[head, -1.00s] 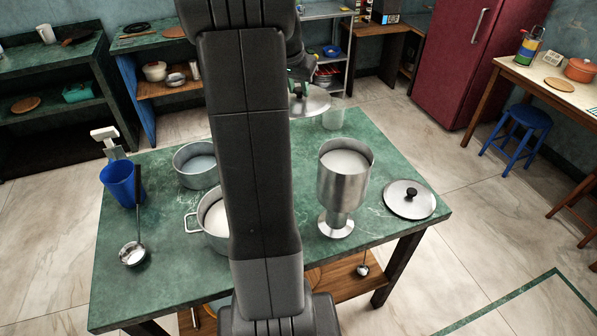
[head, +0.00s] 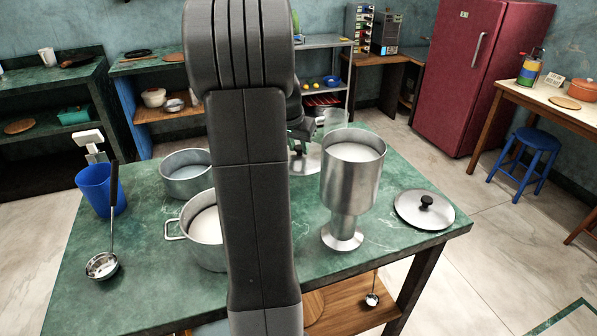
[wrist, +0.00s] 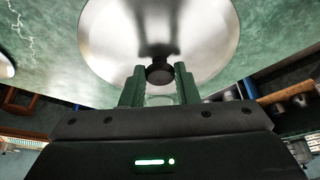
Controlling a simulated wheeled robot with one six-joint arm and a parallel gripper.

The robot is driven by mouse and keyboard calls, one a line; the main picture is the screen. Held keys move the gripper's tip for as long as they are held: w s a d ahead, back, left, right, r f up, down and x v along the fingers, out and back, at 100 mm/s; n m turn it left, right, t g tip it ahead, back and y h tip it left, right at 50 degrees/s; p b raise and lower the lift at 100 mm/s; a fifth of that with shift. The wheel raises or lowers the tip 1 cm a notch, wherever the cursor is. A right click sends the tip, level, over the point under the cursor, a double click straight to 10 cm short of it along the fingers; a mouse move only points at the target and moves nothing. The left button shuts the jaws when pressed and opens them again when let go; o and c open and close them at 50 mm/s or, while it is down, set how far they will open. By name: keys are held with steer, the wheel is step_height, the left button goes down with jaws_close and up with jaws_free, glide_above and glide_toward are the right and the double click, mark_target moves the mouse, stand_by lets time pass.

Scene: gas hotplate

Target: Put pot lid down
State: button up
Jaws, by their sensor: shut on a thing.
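My gripper (wrist: 158,84) is shut on the black knob (wrist: 159,73) of a shiny metal pot lid (wrist: 205,35). In the head view the lid (head: 308,160) is partly hidden by my arm and a tall steel vessel. It lies level, low over the back part of the green table (head: 145,270); I cannot tell whether it touches the top. My gripper (head: 300,145) shows only in part there. A second lid (head: 412,212) with a black knob rests on the table's right side.
The tall steel vessel (head: 350,185) stands just in front of the held lid, and a clear glass container (head: 335,120) is behind. Two pots (head: 186,178) (head: 205,245), a blue cup (head: 95,190) and a ladle (head: 102,265) are at left.

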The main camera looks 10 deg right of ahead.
mark_target(297, 158)
steer(key=shift+f+b, duration=0.3)
steer(key=shift+f, duration=2.7)
steer(key=shift+f, duration=0.2)
steer(key=o, duration=1)
steer(key=shift+s+r, duration=0.1)
steer(key=shift+r, duration=0.45)
steer(key=p+v, duration=0.1)
steer(key=v, duration=1)
steer(key=shift+s+a+r, duration=0.1)
steer(key=shift+s+a, duration=0.05)
